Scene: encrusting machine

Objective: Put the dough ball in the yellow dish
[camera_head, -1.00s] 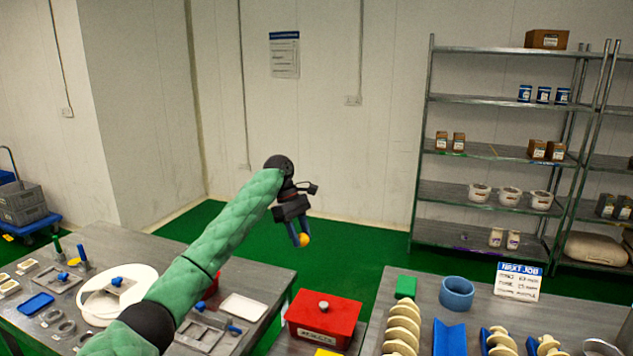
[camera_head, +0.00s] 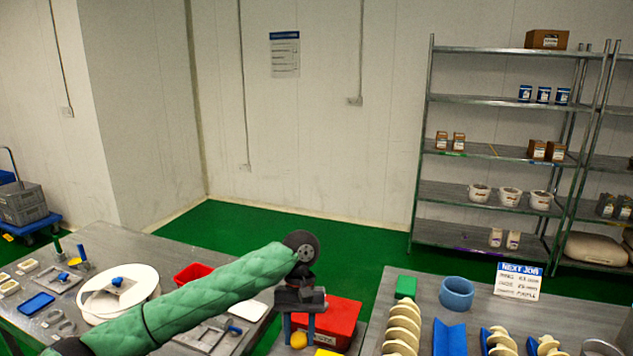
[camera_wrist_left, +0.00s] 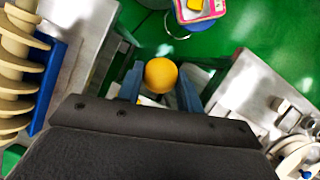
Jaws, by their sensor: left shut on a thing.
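The dough ball (camera_head: 298,340), yellow-orange and round, is held between the blue fingers of my left gripper (camera_head: 299,333), which points down near the bottom middle of the head view. In the left wrist view the dough ball (camera_wrist_left: 161,75) sits between the fingertips of the left gripper (camera_wrist_left: 161,88). A flat yellow thing (camera_head: 326,352), perhaps the yellow dish, is cut off by the bottom edge of the head view, just right of and below the ball. Its shape is mostly hidden. My right gripper is not in view.
A red box (camera_head: 340,322) stands right beside the gripper. A red open bin (camera_head: 193,273) is behind my left arm. The right table holds a blue ring (camera_head: 457,293), a green block (camera_head: 406,287) and cream ridged parts (camera_head: 402,325). Green floor lies behind.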

